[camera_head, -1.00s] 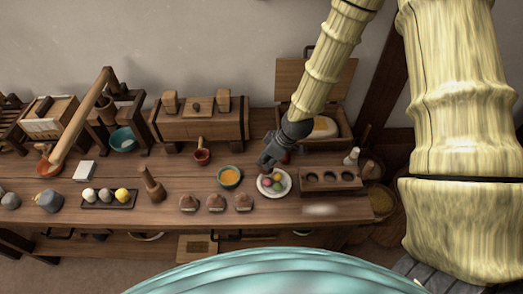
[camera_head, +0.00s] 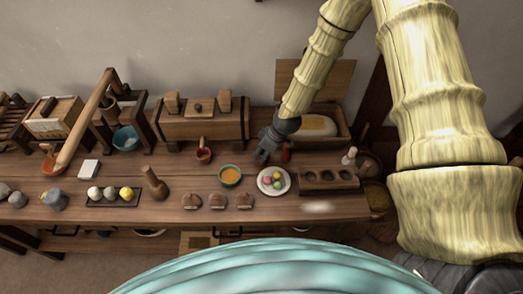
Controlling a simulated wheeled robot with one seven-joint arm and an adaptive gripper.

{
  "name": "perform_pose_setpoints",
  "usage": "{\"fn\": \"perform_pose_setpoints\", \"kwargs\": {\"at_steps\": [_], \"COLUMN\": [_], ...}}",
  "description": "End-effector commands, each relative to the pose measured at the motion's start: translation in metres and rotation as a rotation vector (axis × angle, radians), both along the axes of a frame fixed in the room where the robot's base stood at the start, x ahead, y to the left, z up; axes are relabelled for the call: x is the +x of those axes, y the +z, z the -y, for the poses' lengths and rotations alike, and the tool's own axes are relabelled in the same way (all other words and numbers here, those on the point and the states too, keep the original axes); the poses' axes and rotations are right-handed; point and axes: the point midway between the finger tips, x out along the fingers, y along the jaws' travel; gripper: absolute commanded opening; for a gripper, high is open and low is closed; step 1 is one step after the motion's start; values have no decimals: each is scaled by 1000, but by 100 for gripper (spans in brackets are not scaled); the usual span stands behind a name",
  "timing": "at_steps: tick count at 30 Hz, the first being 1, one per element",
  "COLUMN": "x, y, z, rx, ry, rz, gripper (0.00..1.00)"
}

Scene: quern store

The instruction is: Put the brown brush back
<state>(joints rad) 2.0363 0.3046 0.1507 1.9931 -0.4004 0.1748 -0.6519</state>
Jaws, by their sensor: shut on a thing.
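My gripper (camera_head: 261,158) is dark grey and points down over the back part of the wooden table, just behind and left of a white plate. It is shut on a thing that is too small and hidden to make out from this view. I cannot clearly pick out the brown brush.
The white plate (camera_head: 264,189) holds several coloured balls. A bowl of orange stuff (camera_head: 230,176) stands left of it, a wooden block with round hollows (camera_head: 330,180) right of it. A red object (camera_head: 287,151) is right of the gripper. An open wooden box (camera_head: 342,123) stands behind.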

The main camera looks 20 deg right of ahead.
Motion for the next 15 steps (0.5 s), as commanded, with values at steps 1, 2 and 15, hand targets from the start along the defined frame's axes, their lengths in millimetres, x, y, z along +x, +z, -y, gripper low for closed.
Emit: {"fn": "perform_pose_setpoints", "kwargs": {"at_steps": [1,2,15], "x": [0,0,0], "y": [0,-1,-3], "z": [0,0,0], "rx": [0,0,0], "ry": [0,0,1], "rz": [0,0,0], "gripper": [4,4,48]}}
